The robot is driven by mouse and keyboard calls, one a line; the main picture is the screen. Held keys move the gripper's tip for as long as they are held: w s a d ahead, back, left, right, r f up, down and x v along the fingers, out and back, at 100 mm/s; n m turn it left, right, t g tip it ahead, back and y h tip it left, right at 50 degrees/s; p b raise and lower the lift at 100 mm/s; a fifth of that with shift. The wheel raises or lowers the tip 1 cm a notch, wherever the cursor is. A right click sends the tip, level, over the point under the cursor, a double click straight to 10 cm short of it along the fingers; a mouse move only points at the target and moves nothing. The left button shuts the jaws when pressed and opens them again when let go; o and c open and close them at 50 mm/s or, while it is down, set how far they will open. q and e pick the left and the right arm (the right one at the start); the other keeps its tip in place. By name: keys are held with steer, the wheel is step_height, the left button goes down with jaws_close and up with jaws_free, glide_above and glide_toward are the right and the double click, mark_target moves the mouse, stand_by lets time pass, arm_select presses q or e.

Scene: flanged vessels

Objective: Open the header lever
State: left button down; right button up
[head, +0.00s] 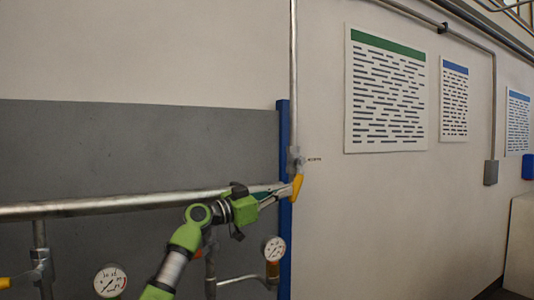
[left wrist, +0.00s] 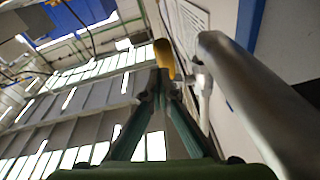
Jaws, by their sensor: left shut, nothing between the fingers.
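The yellow header lever (head: 297,187) hangs down, slightly tilted, from a grey valve (head: 294,160) on the vertical pipe. My left gripper (head: 285,189) comes in from the left, just in front of the horizontal header pipe (head: 120,204). Its fingers are shut with nothing between them, and their tips are at the lever's left side. In the left wrist view the closed fingertips (left wrist: 160,84) lie right below the yellow lever (left wrist: 164,58) and overlap its lower end. I cannot tell whether they touch it. My right gripper is not in view.
The large header pipe runs close along the right side in the left wrist view (left wrist: 255,100). Pressure gauges (head: 274,248) (head: 110,281) sit below the header. Another yellow handle (head: 4,283) is at the lower left. A blue post (head: 284,240) stands behind the gripper.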

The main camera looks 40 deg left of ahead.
mark_target(293, 202)
arm_select(q)
steer(key=w+f, duration=0.1)
steer(key=w+f+b, duration=0.1)
steer(key=shift+w+d, duration=0.3)
steer(key=shift+w+d+f+b, duration=0.1)
steer(key=shift+w+f+b, duration=0.2)
steer(key=shift+w, duration=0.25)
steer(key=shift+w+d+f+b, duration=0.1)
steer(key=shift+w+f+b, duration=0.15)
steer(key=shift+w, duration=0.25)
steer(key=shift+d, duration=0.1)
steer(key=shift+w, duration=0.15)
steer(key=shift+d, duration=0.1)
steer(key=shift+s+f, duration=0.45)
steer(key=shift+s, duration=0.2)
steer(key=v, duration=0.4)
steer(key=r+v, duration=0.1)
steer(key=v, duration=0.1)
steer(key=shift+s+a+f, duration=0.1)
steer(key=shift+a, duration=0.25)
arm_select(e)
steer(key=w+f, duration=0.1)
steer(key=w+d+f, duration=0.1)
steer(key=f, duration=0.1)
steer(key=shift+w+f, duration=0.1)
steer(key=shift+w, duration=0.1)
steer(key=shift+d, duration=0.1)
